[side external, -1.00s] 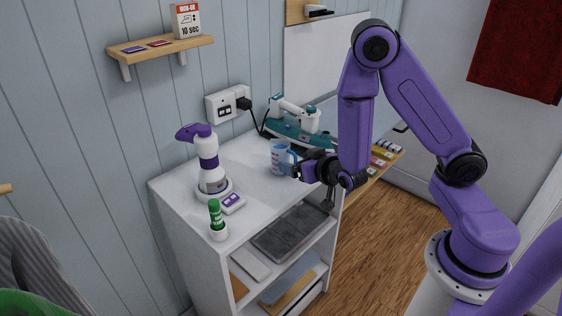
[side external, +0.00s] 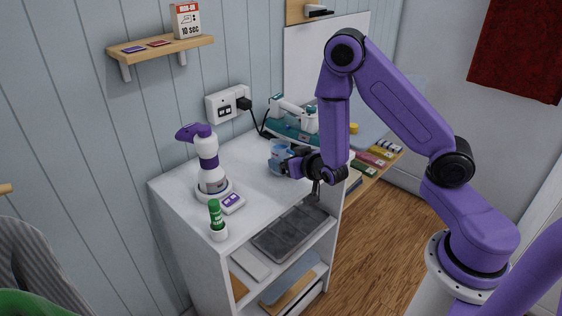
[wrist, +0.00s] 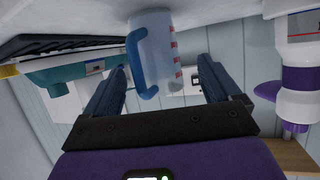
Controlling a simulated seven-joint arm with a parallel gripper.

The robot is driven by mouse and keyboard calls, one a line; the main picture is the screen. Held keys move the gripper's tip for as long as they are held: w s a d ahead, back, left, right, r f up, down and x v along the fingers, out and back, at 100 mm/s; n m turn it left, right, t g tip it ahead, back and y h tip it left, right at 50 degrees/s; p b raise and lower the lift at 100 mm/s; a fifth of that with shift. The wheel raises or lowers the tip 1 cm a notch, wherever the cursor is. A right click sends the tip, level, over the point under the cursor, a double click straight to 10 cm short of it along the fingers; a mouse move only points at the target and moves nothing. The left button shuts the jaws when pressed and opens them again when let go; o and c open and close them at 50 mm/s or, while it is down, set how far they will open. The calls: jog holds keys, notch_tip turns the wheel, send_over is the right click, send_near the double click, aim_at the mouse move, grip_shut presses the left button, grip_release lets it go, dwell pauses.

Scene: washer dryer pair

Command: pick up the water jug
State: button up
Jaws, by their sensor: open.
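The water jug (side external: 279,151) is a small translucent blue jug with a darker blue handle. It stands on the white cabinet top near its right side. My gripper (side external: 290,164) is open beside the jug's right side and covers part of it. In the wrist view, where the scene appears upside down, the jug (wrist: 162,45) with red markings shows between the two fingers of my gripper (wrist: 161,74). Its handle is toward the left finger. I cannot tell whether a finger touches it.
A teal iron (side external: 290,128) stands behind the jug. A purple-and-white bottle-like device (side external: 208,165), a small white box (side external: 232,203) and a green-capped stick (side external: 215,215) stand on the left of the cabinet top (side external: 255,195). Open shelves are below.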

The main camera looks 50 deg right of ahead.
jog(key=shift+x, duration=2.05)
jog(key=shift+s+d+f, duration=0.1)
jog(key=shift+d+f, duration=0.05)
jog(key=shift+f, duration=0.05)
jog(key=c, duration=1.2)
jog(key=shift+c, duration=0.3)
jog(key=shift+r, duration=0.1)
